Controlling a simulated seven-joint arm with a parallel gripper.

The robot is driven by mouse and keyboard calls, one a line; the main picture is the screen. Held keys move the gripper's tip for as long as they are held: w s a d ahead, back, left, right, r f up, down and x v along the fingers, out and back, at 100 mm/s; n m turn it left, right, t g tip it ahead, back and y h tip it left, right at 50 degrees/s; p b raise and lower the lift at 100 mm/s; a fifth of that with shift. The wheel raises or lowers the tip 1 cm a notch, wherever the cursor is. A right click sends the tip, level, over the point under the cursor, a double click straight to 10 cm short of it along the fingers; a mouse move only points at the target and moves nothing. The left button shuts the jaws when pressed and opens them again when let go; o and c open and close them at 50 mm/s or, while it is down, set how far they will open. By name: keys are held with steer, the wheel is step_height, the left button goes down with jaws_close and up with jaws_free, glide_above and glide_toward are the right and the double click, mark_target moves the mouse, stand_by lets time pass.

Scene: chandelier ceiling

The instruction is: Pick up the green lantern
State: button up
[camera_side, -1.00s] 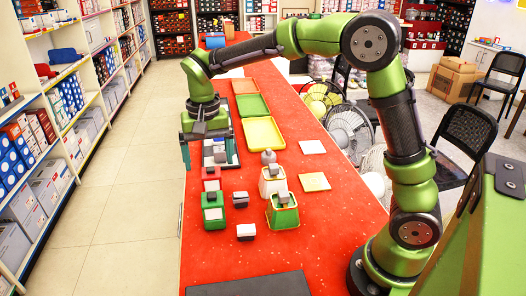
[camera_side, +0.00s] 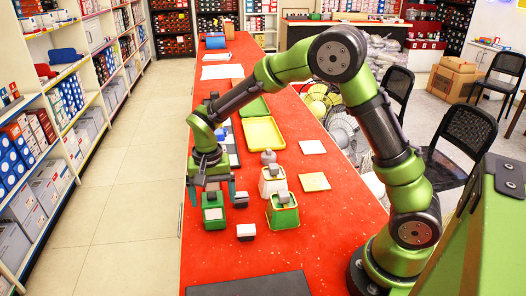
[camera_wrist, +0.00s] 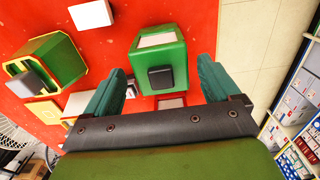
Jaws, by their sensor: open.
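A green lantern-like box (camera_side: 213,214) with a dark knob on top stands upright on the red table. In the wrist view the same green box (camera_wrist: 172,50) shows just ahead of the fingers, centred between them. A second green lantern-like piece with yellow trim (camera_side: 283,213) stands to its right; it is at the left in the wrist view (camera_wrist: 50,68). I cannot tell from looks alone which is the lantern meant. My gripper (camera_side: 212,196) is open and empty, pointing down, its fingers either side of the first box's upper part. No finger visibly touches it.
A white-and-dark block (camera_side: 246,232) sits close at the front right, and a dark-red block (camera_side: 241,199) beside the gripper. A white lantern-like piece (camera_side: 272,182) stands behind. A yellow tray (camera_side: 262,132) lies farther back. The table's left edge is close.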

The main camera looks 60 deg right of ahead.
steer(key=f, duration=0.4)
steer(key=shift+s+a, duration=0.1)
steer(key=shift+a, duration=0.2)
steer(key=c, duration=1.3)
steer(key=shift+c, duration=0.5)
steer(key=shift+r, duration=0.1)
